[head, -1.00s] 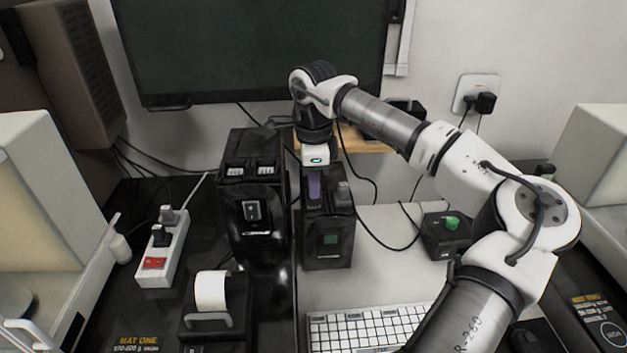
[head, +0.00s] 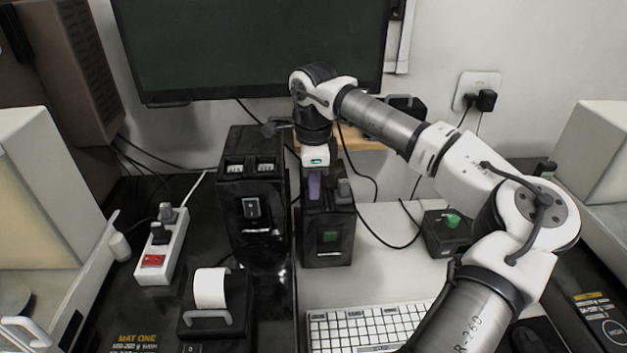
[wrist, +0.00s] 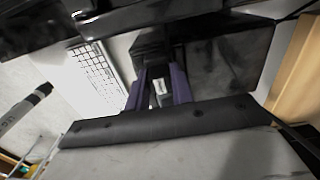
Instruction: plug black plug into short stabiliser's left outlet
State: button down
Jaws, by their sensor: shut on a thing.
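The short stabiliser (head: 328,225) is the lower black box right of the tall one, with a green screen on its front. A grey plug (head: 344,190) stands in its right outlet. My gripper (head: 314,194) points down over the left part of its top, beside the grey plug. In the wrist view my gripper (wrist: 160,92) has its purple fingers shut on the black plug (wrist: 158,77), which shows only as a small dark piece with a light patch between them. The left outlet is hidden under the fingers; I cannot tell whether the plug is seated.
The taller black stabiliser (head: 252,205) stands close on the left. A white power strip (head: 165,246) with plugs and a printer (head: 210,305) lie further left. The keyboard (head: 365,325) is in front. A black box with a green knob (head: 447,235) and cables are at right.

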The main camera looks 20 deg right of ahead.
jog(key=shift+f, duration=0.2)
jog(key=c, duration=0.6)
grip_release()
jog(key=shift+r+p, duration=2.45)
jog(key=shift+r, duration=1.35)
jog(key=shift+f, duration=0.1)
